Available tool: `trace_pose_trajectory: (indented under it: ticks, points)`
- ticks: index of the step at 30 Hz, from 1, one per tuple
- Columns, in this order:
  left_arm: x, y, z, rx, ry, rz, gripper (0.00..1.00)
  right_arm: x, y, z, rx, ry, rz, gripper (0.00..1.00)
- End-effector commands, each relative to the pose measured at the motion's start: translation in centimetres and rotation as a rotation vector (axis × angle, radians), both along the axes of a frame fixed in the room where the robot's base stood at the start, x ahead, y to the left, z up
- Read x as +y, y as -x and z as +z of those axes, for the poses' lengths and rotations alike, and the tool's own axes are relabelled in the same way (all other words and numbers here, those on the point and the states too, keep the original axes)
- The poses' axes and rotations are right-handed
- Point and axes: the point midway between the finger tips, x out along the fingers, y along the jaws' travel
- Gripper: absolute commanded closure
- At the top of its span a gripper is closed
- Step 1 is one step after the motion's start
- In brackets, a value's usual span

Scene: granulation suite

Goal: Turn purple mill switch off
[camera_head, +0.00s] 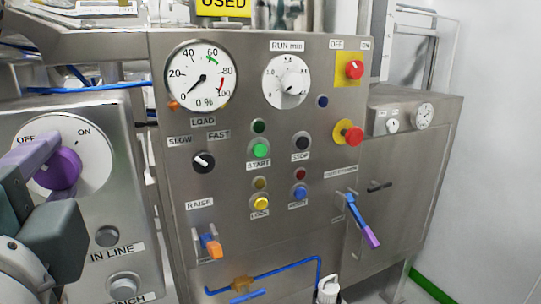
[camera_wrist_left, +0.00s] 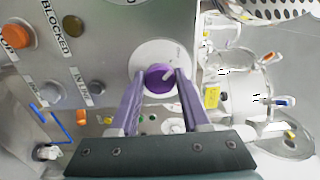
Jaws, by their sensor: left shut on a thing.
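The purple mill switch (camera_head: 65,168) is a round knob on a white dial plate (camera_head: 92,143) marked OFF at upper left and ON at upper right, on the left panel. My left gripper (camera_head: 52,165) reaches in from the left edge and is shut on the knob. In the left wrist view, its two lilac fingers (camera_wrist_left: 159,76) stand on either side of the purple knob (camera_wrist_left: 157,84). A pale mark shows near the knob's upper right there. In the head view the fingers cover part of the knob, so I cannot tell its setting. My right gripper is not in view.
To the right stands a larger steel panel (camera_head: 230,130) with a load gauge (camera_head: 202,76), a RUN min dial (camera_head: 287,82), several push buttons and a red knob on a yellow plate (camera_head: 354,69). A blue lever (camera_head: 357,213) with a purple tip sticks out at lower right.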

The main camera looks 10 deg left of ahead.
Motion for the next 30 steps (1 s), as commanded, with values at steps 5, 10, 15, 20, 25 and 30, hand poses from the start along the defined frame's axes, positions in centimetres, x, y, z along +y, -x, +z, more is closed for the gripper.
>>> trace_pose_trajectory:
  ticks: [5,10,15,20,25,30]
  points:
    - [0.00,0.00,0.03,-0.006,0.009,0.000,1.00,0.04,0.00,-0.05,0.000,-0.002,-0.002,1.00]
    - [0.00,0.00,0.03,-0.006,0.009,0.000,1.00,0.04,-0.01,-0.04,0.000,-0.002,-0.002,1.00]
    - [-0.01,-0.01,0.03,-0.005,0.009,0.000,0.43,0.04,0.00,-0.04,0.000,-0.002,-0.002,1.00]
    - [-0.01,-0.01,0.02,-0.005,0.008,0.000,0.25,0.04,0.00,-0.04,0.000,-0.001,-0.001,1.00]
    - [0.00,0.00,0.01,-0.004,0.007,0.000,0.23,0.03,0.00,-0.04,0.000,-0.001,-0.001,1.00]
    - [0.06,-0.09,0.04,-0.004,0.006,-0.001,0.23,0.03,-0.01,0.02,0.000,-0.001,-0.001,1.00]
